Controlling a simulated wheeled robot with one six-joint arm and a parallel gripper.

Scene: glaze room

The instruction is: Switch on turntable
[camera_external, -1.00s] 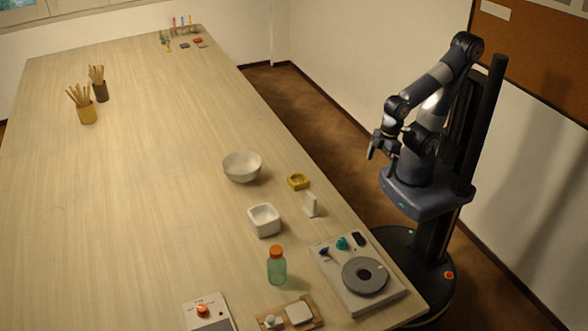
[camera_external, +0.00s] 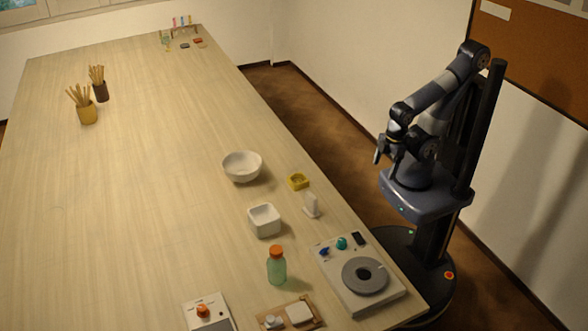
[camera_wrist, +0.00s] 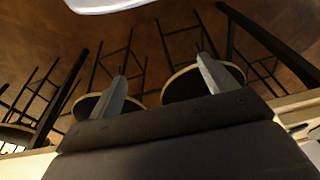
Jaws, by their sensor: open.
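The turntable (camera_external: 335,290) is a pale flat box with a grey disc (camera_external: 365,275) at the table's near right corner. Along its far edge sit a blue control (camera_external: 324,252), a teal knob (camera_external: 341,243) and a dark switch-like piece (camera_external: 359,239). Which of these is its switch I cannot tell. My gripper (camera_external: 379,153) is raised beyond the table's right edge, apart from the turntable. In the wrist view my gripper (camera_wrist: 163,78) is open and empty, its two fingers spread. The turntable is not recognisable in the wrist view.
A green bottle with an orange cap (camera_external: 277,266), a white square dish (camera_external: 264,220), a white bowl (camera_external: 242,167) and a yellow dish (camera_external: 298,181) stand near the turntable. A box with an orange knob (camera_external: 203,311) is front left. Stools (camera_wrist: 195,82) show in the wrist view.

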